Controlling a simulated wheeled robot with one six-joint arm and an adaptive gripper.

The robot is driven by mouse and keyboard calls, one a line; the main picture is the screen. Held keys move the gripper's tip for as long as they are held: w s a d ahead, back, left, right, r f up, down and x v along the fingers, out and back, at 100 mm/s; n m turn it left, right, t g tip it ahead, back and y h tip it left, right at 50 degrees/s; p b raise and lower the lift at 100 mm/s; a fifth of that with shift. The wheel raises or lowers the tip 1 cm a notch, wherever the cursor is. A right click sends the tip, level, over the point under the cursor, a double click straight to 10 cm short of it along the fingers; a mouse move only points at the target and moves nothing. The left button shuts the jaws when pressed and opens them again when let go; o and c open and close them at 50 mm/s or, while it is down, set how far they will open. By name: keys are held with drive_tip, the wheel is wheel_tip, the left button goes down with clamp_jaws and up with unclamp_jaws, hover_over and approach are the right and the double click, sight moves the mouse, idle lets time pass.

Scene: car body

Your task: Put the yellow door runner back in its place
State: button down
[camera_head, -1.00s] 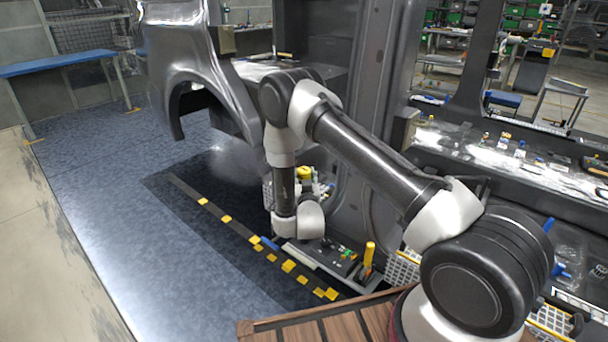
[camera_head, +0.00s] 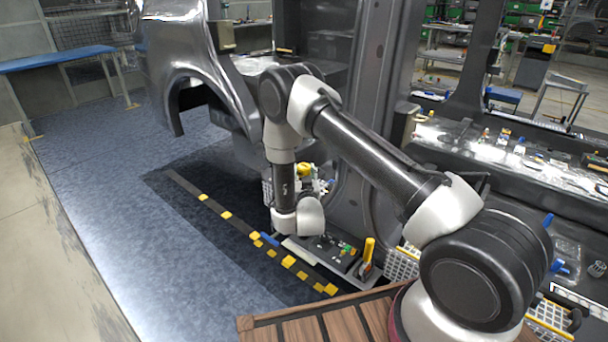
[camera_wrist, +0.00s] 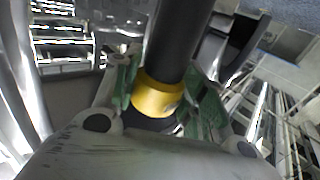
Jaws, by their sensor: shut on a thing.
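The yellow door runner (camera_wrist: 158,97) shows in the wrist view as a yellow ring-like part, with a dark cylinder running up from it. My gripper (camera_wrist: 157,92) is shut on it, its green-faced fingers on either side. The runner's underside is hidden by my gripper's body. In the head view a small yellow part (camera_head: 304,169) shows just right of my forearm, beside the dark car pillar. My gripper is mostly hidden there behind my own arm links. I cannot tell whether the runner touches its place on the car.
The grey car body (camera_head: 205,65) and its upright pillar (camera_head: 375,100) stand close to my arm. A dark tray (camera_head: 325,252) with small parts and a yellow-handled tool (camera_head: 368,250) lies below. The blue floor at left (camera_head: 90,200) is clear.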

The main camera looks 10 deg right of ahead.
drive_tip(key=shift+f, duration=3.55)
drive_tip(key=c, duration=1)
unclamp_jaws()
drive_tip(key=shift+o, duration=1.3)
drive_tip(key=shift+f, duration=0.1)
drive_tip(key=shift+s, duration=0.1)
drive_tip(key=s+a, duration=0.2)
drive_tip(key=s, duration=0.9)
drive_tip(key=shift+s, duration=0.3)
drive_tip(key=shift+s, duration=0.1)
